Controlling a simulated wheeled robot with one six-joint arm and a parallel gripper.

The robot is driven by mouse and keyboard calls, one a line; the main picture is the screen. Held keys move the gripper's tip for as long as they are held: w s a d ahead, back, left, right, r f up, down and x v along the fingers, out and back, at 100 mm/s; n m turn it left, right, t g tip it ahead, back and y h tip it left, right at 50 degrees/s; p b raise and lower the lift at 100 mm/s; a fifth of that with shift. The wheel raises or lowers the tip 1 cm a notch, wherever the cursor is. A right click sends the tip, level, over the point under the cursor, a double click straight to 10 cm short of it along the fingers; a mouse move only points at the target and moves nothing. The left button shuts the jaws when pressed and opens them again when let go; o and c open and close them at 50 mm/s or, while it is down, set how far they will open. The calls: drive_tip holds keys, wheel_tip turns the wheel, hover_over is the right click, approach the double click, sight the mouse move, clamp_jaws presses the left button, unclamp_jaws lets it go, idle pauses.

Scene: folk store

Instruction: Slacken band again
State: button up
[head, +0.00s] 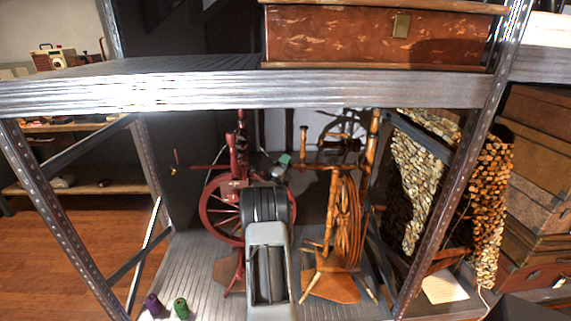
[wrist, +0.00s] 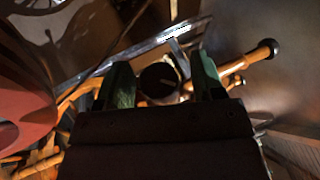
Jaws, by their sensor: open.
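A red spinning wheel (head: 222,207) stands on the lower shelf, left of my arm. An orange-brown wooden spinning wheel (head: 347,215) stands to the right. In the wrist view, the two green fingers of my gripper (wrist: 164,76) are apart, with a dark round knob (wrist: 160,80) showing between them. Whether the fingers touch the knob cannot be told. In the head view, a greenish part of my gripper (head: 283,160) shows between the two wheels; my arm hides part of the red one. A band cannot be clearly made out.
Metal shelf posts (head: 450,190) and an upper shelf (head: 200,92) frame the space. A purple spool (head: 153,305) and a green spool (head: 181,309) stand at front left. A turned wooden rod (wrist: 240,62) lies right of my fingers. Brown cases (head: 540,190) are stacked at right.

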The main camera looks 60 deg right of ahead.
drive_tip(key=c, duration=0.9)
drive_tip(key=shift+y, duration=0.4)
drive_tip(key=shift+r+n+y+p, duration=0.2)
drive_tip(key=shift+n+y+p, duration=0.5)
drive_tip(key=shift+y+p, duration=0.2)
drive_tip(key=y+p, duration=0.1)
drive_tip(key=p, duration=0.1)
drive_tip(key=n+y+p, duration=0.1)
drive_tip(key=p, duration=0.2)
drive_tip(key=shift+r+y, duration=0.2)
drive_tip(key=shift+y, duration=0.1)
drive_tip(key=y+p, duration=0.1)
drive_tip(key=p, duration=0.3)
drive_tip(key=shift+f+n+g+y, duration=0.25)
drive_tip(key=shift+n+g+y, duration=0.05)
drive_tip(key=shift+g+y, duration=0.1)
drive_tip(key=shift+p, duration=0.35)
drive_tip(key=shift+f, duration=0.25)
